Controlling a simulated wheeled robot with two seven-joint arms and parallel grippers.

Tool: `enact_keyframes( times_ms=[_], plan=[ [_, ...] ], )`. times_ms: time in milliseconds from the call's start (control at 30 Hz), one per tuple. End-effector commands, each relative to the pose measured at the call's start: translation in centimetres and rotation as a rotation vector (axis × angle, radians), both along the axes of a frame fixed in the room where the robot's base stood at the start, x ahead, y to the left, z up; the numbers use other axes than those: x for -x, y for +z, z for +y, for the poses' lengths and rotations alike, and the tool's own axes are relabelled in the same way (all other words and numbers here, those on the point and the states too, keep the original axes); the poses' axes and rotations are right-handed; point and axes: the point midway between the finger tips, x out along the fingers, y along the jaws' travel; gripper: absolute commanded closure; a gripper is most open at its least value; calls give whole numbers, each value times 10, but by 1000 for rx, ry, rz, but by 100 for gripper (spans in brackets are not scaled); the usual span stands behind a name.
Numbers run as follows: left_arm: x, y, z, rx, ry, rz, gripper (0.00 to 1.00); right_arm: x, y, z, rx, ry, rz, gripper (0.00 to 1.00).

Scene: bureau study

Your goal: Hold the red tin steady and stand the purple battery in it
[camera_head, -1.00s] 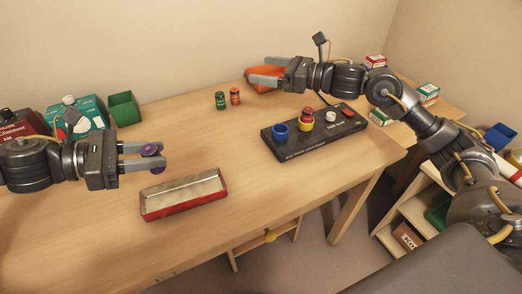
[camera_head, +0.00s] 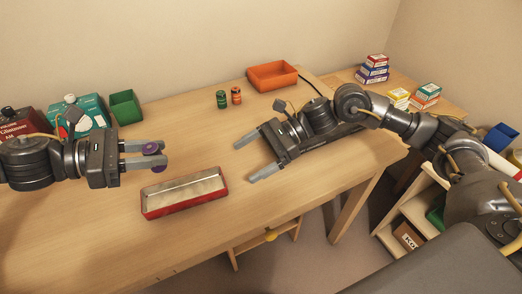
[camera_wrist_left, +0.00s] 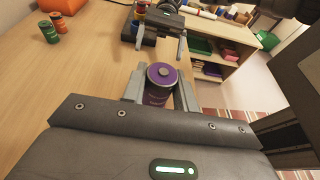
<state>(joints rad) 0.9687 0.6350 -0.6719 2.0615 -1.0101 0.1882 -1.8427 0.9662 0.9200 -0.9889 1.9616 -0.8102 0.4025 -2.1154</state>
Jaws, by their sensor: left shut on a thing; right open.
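The red tin (camera_head: 146,207) lies open on the table in the head view, a long shallow box with a pale inside that looks empty. My left gripper (camera_head: 158,153) is shut on the purple battery (camera_head: 152,149), just behind and left of the tin and above the table. In the left wrist view the purple battery (camera_wrist_left: 160,78) stands between the fingers with its round end toward the camera. My right gripper (camera_head: 243,160) is open and empty, to the right of the tin, fingers pointing left. The left wrist view also shows the right gripper (camera_wrist_left: 160,43).
Green and orange batteries (camera_head: 222,99) stand at the back, near an orange bin (camera_head: 272,76). A green bin (camera_head: 125,108) and boxes stand at the back left. My right arm covers most of a dark tester board. Bare table lies between tin and back batteries.

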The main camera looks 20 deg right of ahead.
Motion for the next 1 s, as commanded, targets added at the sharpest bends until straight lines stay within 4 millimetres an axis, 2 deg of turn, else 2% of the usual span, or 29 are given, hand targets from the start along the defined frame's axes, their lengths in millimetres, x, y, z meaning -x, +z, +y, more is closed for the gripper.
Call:
enact_keyframes(
  times_ms=[200, 433, 633, 933, 1000],
  plan=[
    [0, 0, 0, 1, 0, 0, 96, 1, -16, 40, -2, 2, 2, 6],
    [0, 0, 0, 1, 0, 0, 96, 0, -29, 71, -2, 0, 1, 6],
    [0, 0, 0, 1, 0, 0, 96, 0, -34, 83, 0, -2, 0, 6],
    [0, 0, 0, 1, 0, -1, 96, 0, -34, 84, 0, -2, 0, 6],
    [0, 0, 0, 1, 0, -1, 96, 0, -34, 84, 0, -2, 0, 16]
  ],
)
